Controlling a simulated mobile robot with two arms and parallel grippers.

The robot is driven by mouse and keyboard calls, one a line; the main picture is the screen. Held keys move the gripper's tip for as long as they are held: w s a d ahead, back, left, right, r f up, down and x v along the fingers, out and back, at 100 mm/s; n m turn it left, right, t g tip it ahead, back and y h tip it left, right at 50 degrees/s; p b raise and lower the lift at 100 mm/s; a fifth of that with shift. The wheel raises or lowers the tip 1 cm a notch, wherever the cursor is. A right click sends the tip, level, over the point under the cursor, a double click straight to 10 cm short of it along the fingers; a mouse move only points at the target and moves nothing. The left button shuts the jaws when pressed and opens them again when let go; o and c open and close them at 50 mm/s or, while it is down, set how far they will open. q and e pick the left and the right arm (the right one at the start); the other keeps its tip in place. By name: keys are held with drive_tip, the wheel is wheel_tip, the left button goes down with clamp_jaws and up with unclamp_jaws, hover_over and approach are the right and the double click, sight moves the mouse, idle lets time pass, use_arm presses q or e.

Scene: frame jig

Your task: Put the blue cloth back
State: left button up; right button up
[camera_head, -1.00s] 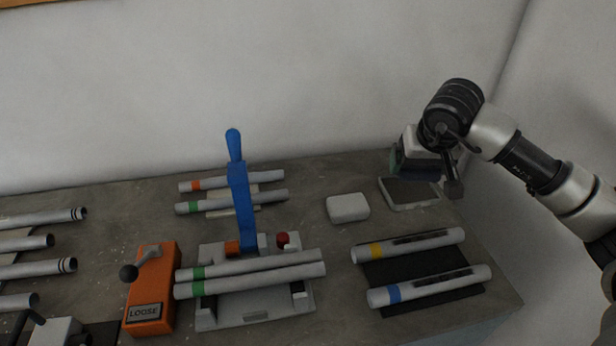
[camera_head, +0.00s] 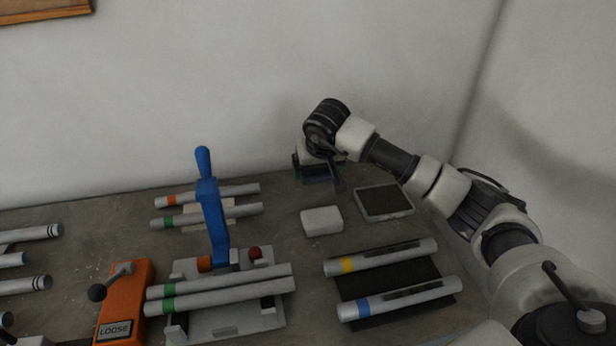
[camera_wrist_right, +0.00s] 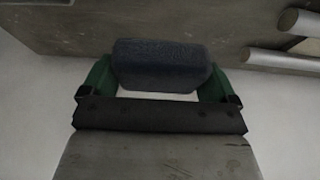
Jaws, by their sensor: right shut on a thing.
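A folded dark blue cloth (camera_wrist_right: 162,66) is between the green-sided fingers of my right gripper (camera_wrist_right: 160,82) in the right wrist view. In the head view the right gripper (camera_head: 318,174) points down near the back of the bench, behind a white block and left of a shallow tray. It is shut on the cloth, which is mostly hidden there by the gripper and hard to make out. The shallow light-rimmed tray (camera_head: 384,202) has a dark, flat, empty-looking inside. My left gripper is not in view.
A white rounded block (camera_head: 321,221) lies in front of the gripper. Tubes with yellow and blue bands lie on a black mat (camera_head: 392,282). Left stand a jig with an upright blue lever (camera_head: 212,210) and an orange box (camera_head: 127,300) marked LOOSE. The wall is close behind.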

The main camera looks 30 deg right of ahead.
sight(309, 191)
drive_tip(key=shift+w+a+f, duration=0.25)
drive_tip(key=shift+w+f, duration=0.05)
drive_tip(key=shift+w, duration=0.2)
drive_tip(key=shift+w+a+f, duration=0.2)
drive_tip(key=shift+w+f, duration=0.05)
drive_tip(key=shift+w, duration=0.2)
drive_tip(key=shift+w+f, duration=0.1)
drive_tip(key=shift+f, duration=0.2)
wheel_tip(309, 191, down, 3)
drive_tip(key=shift+f+p, duration=0.1)
drive_tip(key=shift+p, duration=0.6)
drive_tip(key=shift+f, duration=0.2)
drive_tip(key=shift+f, duration=0.25)
drive_tip(key=o, duration=0.6)
drive_tip(key=shift+r, duration=0.15)
